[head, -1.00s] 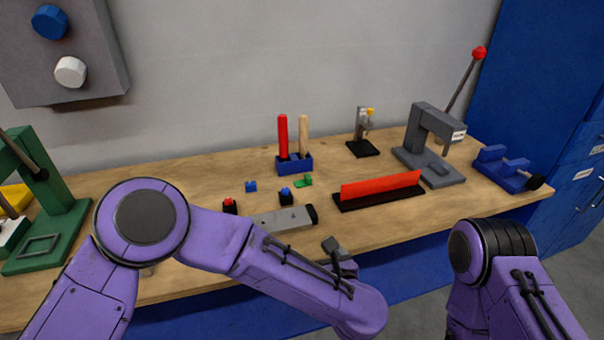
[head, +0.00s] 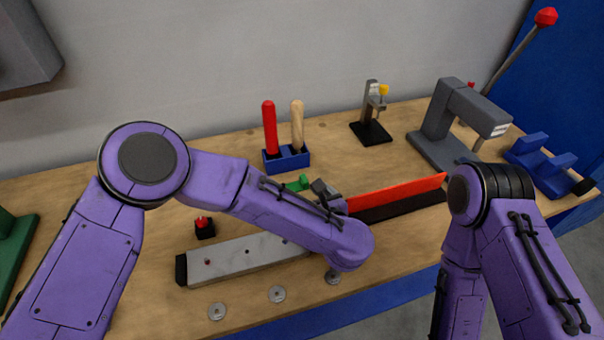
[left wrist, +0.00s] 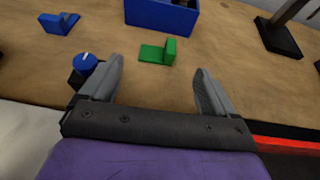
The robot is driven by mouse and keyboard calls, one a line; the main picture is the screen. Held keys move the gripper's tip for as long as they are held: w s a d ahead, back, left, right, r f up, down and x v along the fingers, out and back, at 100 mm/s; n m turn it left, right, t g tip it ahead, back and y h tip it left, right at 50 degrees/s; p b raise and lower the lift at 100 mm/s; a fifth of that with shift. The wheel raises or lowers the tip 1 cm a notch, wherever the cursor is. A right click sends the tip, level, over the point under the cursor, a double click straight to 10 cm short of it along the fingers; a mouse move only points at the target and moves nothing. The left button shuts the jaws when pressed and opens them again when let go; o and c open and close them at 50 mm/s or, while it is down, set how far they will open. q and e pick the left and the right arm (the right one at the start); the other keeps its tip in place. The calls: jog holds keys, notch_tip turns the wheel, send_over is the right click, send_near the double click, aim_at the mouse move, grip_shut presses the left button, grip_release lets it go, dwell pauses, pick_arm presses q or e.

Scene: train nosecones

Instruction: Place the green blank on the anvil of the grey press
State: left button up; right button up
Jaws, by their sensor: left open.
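The green blank (head: 298,183) is a small L-shaped piece on the wooden bench, in front of the blue tool holder. The left wrist view shows it whole (left wrist: 152,54), with its upright part at the right. My left gripper (left wrist: 158,68) is open and empty, its fingertips pointing at the blank, which lies just beyond and between them. In the head view the left gripper (head: 325,190) is small and partly hidden by my arm. The grey press (head: 460,104) stands at the back right; my right arm hides part of its base. My right gripper is out of view.
A red bar on a black base (head: 400,190) lies right of the blank. The blue tool holder (head: 287,160) is behind it. A blue L-shaped piece (left wrist: 57,24) and a blue-knobbed box (left wrist: 84,64) are to the left.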

aim_at(299, 190)
pick_arm(q)
jog(key=shift+w+a, duration=0.35)
jog(key=shift+w, duration=0.1)
jog(key=shift+w+a+f, duration=0.15)
jog(key=shift+w+a, duration=0.1)
jog(key=p+x, duration=0.2)
jog(key=x, duration=0.4)
jog(key=shift+d+f, duration=0.1)
jog(key=shift+f, duration=0.05)
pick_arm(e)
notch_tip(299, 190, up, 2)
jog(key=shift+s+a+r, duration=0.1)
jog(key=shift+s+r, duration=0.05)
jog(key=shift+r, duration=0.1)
pick_arm(q)
jog(key=shift+s, duration=0.1)
jog(key=shift+c, duration=0.3)
jog(key=shift+d, duration=0.1)
jog(key=c, duration=1.1)
jog(key=shift+c, duration=0.2)
